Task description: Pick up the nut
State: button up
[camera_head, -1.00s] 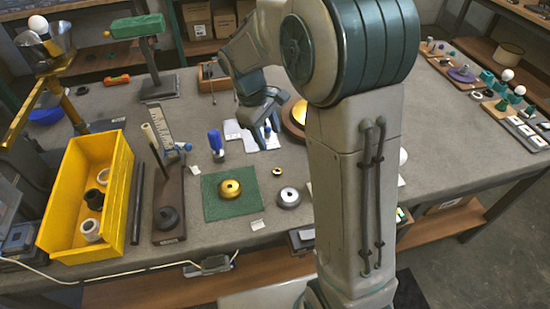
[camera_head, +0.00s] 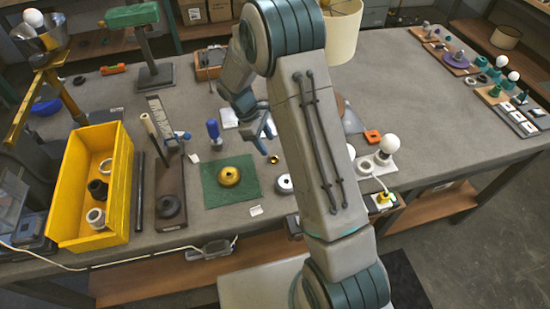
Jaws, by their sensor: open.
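A small brass ring-shaped piece, which looks like the nut (camera_head: 273,159), lies on the grey table just right of the green mat. My gripper (camera_head: 266,134) is open, with its fingers pointing down. In the picture it is just above and slightly left of the nut, apart from it. I cannot tell its exact height over the table. Nothing shows between the fingers.
A brass dome (camera_head: 229,176) sits on the green mat (camera_head: 215,195). A blue-handled tool (camera_head: 213,131) stands left of my gripper. A yellow bin (camera_head: 126,175) is at left.

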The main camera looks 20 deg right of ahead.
aim_at(270, 158)
jog(key=shift+s+a+p+x, duration=0.1)
jog(key=shift+p+x, duration=0.2)
jog(key=shift+x, duration=0.6)
jog(key=shift+s+a+p+x, duration=0.15)
jog(key=shift+p+x, duration=0.15)
jog(key=shift+x, duration=0.6)
jog(key=shift+s+a+p+x, duration=0.1)
jog(key=shift+p+x, duration=0.2)
jog(key=shift+x, duration=0.55)
jog(key=c, duration=1.1)
